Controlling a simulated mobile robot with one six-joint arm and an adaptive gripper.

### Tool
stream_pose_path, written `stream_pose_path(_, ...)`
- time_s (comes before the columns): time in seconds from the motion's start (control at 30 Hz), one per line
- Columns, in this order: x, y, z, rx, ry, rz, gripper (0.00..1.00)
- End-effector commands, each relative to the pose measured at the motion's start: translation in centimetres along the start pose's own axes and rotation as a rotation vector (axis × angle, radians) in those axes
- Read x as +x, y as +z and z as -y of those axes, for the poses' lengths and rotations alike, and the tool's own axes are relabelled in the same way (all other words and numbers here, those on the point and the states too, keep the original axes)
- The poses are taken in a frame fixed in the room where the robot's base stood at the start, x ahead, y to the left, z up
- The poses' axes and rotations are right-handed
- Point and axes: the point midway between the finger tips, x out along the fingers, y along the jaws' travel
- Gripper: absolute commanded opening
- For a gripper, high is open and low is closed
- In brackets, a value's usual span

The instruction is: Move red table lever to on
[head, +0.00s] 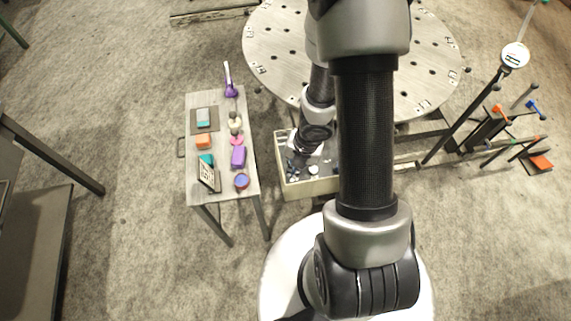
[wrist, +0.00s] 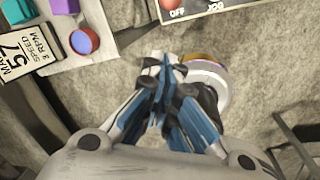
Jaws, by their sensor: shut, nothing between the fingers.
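In the wrist view, a red rounded part (wrist: 169,2) shows at the top edge, beside the word OFF on a dark panel (wrist: 215,8) with a pale border. The red part is cut off by the frame, so I cannot tell its full shape or the lever's position. My gripper (wrist: 165,66) is shut and empty, its blue-grey fingers together, apart from the panel and below it in the picture.
A small table (head: 222,188) left of the box holds several coloured blocks, a purple-handled tool (head: 230,88) and a speed sign (head: 208,175). A large perforated round table (head: 270,45) stands behind. A stand with a gauge (head: 514,56) is at right.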

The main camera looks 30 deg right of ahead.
Motion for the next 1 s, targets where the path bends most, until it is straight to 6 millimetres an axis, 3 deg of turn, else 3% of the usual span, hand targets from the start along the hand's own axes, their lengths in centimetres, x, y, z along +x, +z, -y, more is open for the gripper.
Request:
stream_pose_path(0.57,1.4,-0.6,0.1,-0.030,0.007,-0.022,0.00)
stream_pose_path(1.0,8.4,-0.7,0.1,-0.030,0.006,-0.022,0.00)
